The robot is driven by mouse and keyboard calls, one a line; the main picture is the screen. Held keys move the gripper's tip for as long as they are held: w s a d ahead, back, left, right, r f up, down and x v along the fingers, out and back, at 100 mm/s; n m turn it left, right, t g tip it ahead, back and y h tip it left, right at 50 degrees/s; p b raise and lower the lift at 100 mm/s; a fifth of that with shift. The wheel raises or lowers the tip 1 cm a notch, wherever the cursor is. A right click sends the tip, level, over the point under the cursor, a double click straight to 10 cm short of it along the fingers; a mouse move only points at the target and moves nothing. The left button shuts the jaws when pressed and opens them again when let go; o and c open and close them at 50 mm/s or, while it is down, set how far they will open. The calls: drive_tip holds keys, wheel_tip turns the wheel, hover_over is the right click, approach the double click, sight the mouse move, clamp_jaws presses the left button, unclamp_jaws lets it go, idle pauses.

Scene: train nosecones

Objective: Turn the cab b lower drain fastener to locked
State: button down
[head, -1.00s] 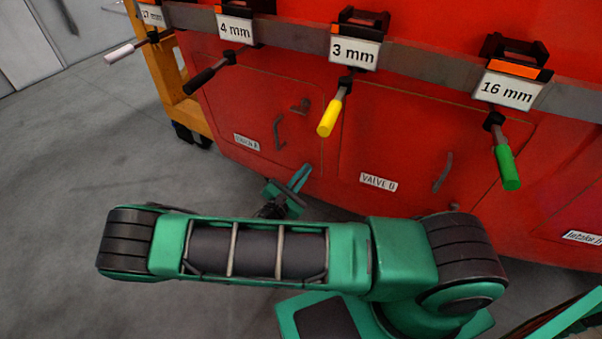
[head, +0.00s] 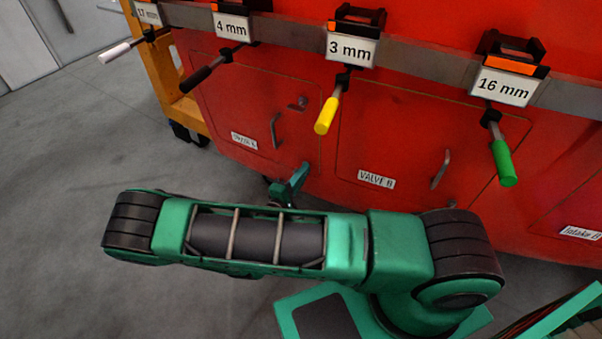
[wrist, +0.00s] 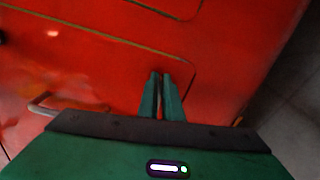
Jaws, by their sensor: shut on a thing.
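My gripper (head: 297,178) is low against the red cabinet front, near the lower right corner of the left hatch (head: 235,110). In the wrist view, its two green fingers (wrist: 161,78) are nearly together, touching or close to the red panel inside a rounded seam corner. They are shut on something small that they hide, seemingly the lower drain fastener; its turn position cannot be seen. A dark latch (head: 298,103) sits higher on the same hatch, apart from my gripper. The small label (head: 244,141) on this hatch is too blurred to read surely.
A hatch marked VALVE B (head: 376,179) is to the right, with a handle (head: 442,169). Above hangs a rail of tools with yellow (head: 326,116), green (head: 503,163), black and white grips. A curved handle (wrist: 62,106) is left of my fingers. Grey floor (head: 60,190) is open at left.

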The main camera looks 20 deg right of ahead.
drive_tip(key=shift+s+d+f+m, duration=0.1)
drive_tip(key=shift+f+m, duration=0.05)
drive_tip(key=shift+m, duration=0.4)
drive_tip(key=shift+d+f+m, duration=0.1)
drive_tip(key=shift+m, duration=0.45)
drive_tip(key=c, duration=1.9)
unclamp_jaws()
drive_tip(key=shift+c, duration=0.2)
drive_tip(key=shift+a, duration=0.1)
drive_tip(key=shift+a, duration=0.2)
drive_tip(key=v, duration=1)
drive_tip(key=shift+s, duration=0.2)
